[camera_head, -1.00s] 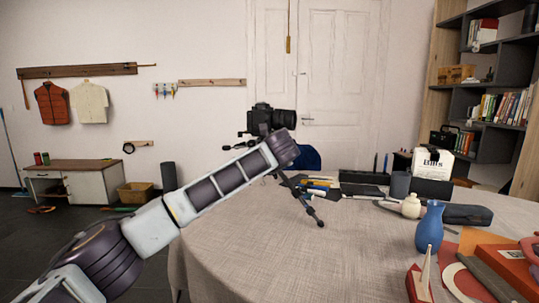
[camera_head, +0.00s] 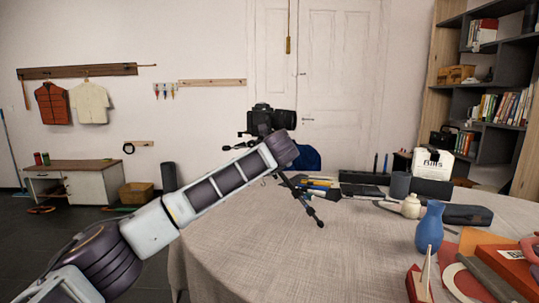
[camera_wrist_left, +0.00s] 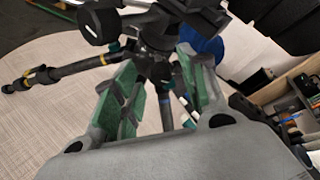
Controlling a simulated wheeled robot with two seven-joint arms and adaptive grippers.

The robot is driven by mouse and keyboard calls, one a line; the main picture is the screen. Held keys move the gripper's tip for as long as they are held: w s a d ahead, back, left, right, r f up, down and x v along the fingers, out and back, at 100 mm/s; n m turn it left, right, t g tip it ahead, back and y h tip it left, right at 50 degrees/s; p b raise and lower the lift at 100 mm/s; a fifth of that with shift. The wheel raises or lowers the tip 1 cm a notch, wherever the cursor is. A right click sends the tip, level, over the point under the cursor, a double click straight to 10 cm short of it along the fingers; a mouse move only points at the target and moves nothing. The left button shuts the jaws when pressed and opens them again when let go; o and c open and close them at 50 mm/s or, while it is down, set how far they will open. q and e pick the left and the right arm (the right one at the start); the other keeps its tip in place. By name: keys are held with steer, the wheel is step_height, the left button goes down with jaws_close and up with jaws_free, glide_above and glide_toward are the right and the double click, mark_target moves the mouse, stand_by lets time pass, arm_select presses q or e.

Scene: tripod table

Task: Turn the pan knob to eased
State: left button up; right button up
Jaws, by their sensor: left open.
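A black camera (camera_head: 270,119) sits on top of a black tripod on the round table. One tripod leg (camera_head: 309,204) shows beyond my left forearm, which hides most of the tripod in the head view. In the left wrist view, the tripod head (camera_wrist_left: 158,32) is close, with a round black knob (camera_wrist_left: 97,25) at its upper left. My left gripper (camera_wrist_left: 165,82) is open, its green-padded fingers on either side of the tripod's central part. A small dark knob-like part shows between them; I cannot tell whether it is the pan knob or whether either finger touches it. My right gripper is out of view.
The cloth-covered table (camera_head: 250,245) is clear at its front middle. Pens (camera_head: 320,184) lie close to the tripod.

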arm_select(q)
steer(key=shift+s, duration=0.1)
steer(key=v, duration=1.1)
steer(key=shift+s+r, duration=0.25)
steer(key=shift+s, duration=0.1)
stand_by(0.4)
